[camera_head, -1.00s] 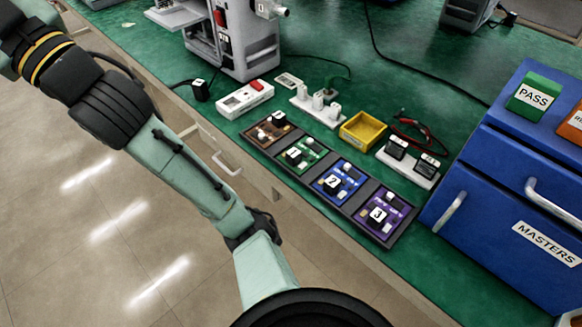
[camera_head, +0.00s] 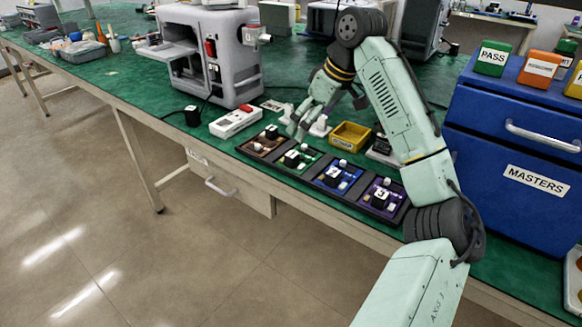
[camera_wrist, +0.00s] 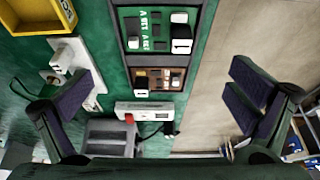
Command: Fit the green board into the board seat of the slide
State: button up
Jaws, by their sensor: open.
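The green board (camera_head: 296,161) lies in a dark rack on the bench, between a brown board (camera_head: 264,142) and a blue board (camera_head: 334,178). It carries a black block marked 1 and white parts. My gripper (camera_head: 300,132) is open and empty above the rack, near the green and brown boards. Its fingers (camera_wrist: 162,88) are spread wide on both sides in the wrist view. A grey machine (camera_head: 225,75) with a tray-like part (camera_head: 170,55) stands behind left; I cannot make out a board seat.
A purple board (camera_head: 383,198) fills the rack's right end. A white device with a red button (camera_head: 235,121), a yellow bin (camera_head: 350,136) and white fixtures (camera_head: 318,126) stand close around. A blue MASTERS cabinet (camera_head: 515,150) blocks the right. Bench is clear in front of the machine's left side.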

aim_at(300, 150)
jog(key=x, duration=0.4)
jog(key=shift+w+a+f, duration=0.1)
jog(key=shift+w+f, duration=0.05)
jog(key=shift+f, duration=0.2)
jog(key=shift+p+x, duration=0.9)
jog(key=shift+x, duration=1.85)
jog(key=shift+d, duration=0.2)
jog(key=shift+c, duration=0.2)
